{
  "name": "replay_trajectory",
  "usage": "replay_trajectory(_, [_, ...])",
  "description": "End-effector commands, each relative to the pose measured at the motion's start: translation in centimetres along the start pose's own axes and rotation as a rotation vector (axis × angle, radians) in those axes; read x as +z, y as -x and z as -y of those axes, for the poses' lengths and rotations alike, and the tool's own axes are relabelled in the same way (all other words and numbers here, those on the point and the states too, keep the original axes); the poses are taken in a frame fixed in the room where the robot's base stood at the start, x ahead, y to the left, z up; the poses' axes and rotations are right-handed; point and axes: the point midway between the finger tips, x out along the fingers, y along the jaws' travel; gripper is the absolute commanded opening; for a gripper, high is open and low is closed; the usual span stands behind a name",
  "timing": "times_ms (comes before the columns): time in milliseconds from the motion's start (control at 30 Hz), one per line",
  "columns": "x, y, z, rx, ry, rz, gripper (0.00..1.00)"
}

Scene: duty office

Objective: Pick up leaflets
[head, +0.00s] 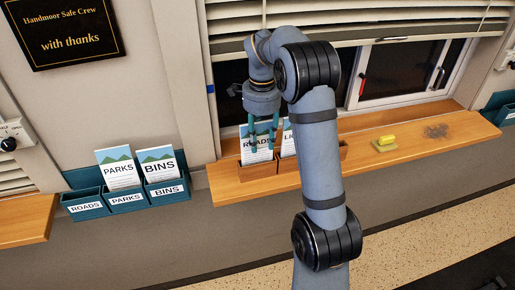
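My gripper (263,142) points down at the ROADS leaflets (257,153), which stand upright in a brown holder (258,172) on the wooden sill. Its teal fingers overlap the leaflets' front and right edge; whether they touch or grip them cannot be told. A second leaflet starting "LI" (289,142) stands to the right, mostly hidden by my arm. On the wall at left, a teal rack has three labelled pockets. The ROADS pocket (84,207) shows no leaflet. PARKS leaflets (120,170) and BINS leaflets (158,164) stand in their own pockets.
The sill (350,165) runs right under a window with blinds. A yellow object on a green pad (385,148) and a dark patch (436,131) lie there. Another teal holder (505,115) is at the right edge. A black plaque (74,30) hangs upper left.

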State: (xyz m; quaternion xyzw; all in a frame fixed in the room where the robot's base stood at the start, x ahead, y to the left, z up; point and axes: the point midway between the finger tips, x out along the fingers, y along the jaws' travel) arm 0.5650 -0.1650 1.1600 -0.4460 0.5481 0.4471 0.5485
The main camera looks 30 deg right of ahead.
Motion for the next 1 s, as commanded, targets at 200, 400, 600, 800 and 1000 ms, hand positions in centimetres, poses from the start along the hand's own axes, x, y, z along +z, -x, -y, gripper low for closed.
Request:
replay_trajectory(200, [0.11, -0.61, 0.0, -0.001, 0.002, 0.0, 0.34])
replay_trajectory(400, [0.1, -0.59, 0.0, -0.001, 0.002, 0.0, 0.27])
replay_trajectory(600, [0.08, -0.57, 0.0, -0.001, 0.002, 0.0, 0.16])
replay_trajectory(800, [0.1, -0.56, 0.0, 0.0, 0.002, 0.0, 0.04])
replay_trajectory(1000, [0.1, -0.56, 0.0, -0.001, 0.002, 0.0, 0.0])
